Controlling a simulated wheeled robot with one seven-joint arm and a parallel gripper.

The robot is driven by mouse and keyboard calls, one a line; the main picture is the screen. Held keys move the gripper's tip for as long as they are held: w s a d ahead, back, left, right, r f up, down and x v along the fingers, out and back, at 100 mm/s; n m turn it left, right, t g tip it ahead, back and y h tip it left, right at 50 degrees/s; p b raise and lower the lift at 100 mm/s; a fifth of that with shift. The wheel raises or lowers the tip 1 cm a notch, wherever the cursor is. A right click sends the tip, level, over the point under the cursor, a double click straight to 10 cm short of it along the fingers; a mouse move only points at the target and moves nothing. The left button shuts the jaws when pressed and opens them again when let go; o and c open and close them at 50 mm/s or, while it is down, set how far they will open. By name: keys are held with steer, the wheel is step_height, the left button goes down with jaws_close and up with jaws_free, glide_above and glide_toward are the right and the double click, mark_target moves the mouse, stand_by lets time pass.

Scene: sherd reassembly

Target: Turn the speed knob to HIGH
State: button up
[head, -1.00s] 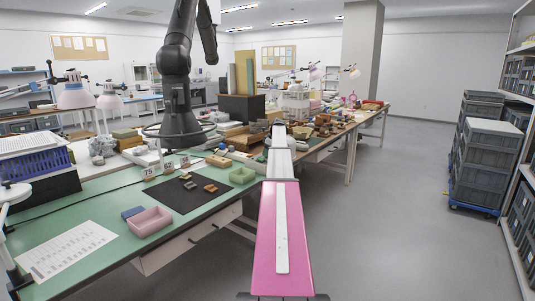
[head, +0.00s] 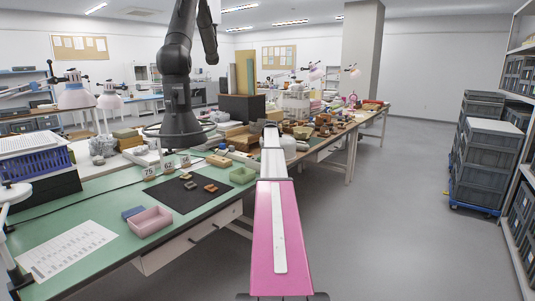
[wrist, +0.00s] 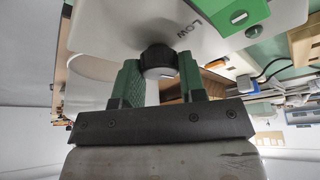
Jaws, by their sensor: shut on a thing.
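In the wrist view, a round black speed knob (wrist: 158,59) with a pale mark on its face sits on a light panel (wrist: 110,25). The printed word LOW (wrist: 188,28) stands to the upper right of the knob. No HIGH label shows. My gripper (wrist: 160,68) has its two green fingers on either side of the knob, shut on it. I cannot tell exactly where the knob points. In the head view my gripper and the knob cannot be made out.
In the head view, a green bench holds a dark mat (head: 188,190) with sherds, a pink tray (head: 149,222) and a printed sheet (head: 67,250). Grey crates (head: 487,155) are stacked at the right. The floor (head: 390,220) between is clear.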

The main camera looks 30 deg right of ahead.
steer(key=m+h, duration=0.1)
steer(key=m, duration=0.1)
steer(key=m+g, duration=0.1)
steer(key=m, duration=0.2)
steer(key=shift+m+h, duration=0.3)
steer(key=shift+h, duration=0.1)
steer(key=m+g, duration=0.1)
steer(key=m, duration=0.3)
steer(key=shift+w+a+g+h, duration=0.1)
steer(key=shift+g+h, duration=0.3)
steer(key=m, duration=0.2)
steer(key=m+g, duration=0.1)
steer(key=m, duration=0.2)
steer(key=shift+w+g+h, duration=0.1)
steer(key=shift+g+h, duration=0.2)
steer(key=m+g, duration=0.1)
steer(key=m, duration=0.3)
steer(key=shift+g, duration=0.3)
steer(key=shift+m, duration=0.3)
steer(key=o, duration=0.9)
steer(key=shift+r, duration=0.1)
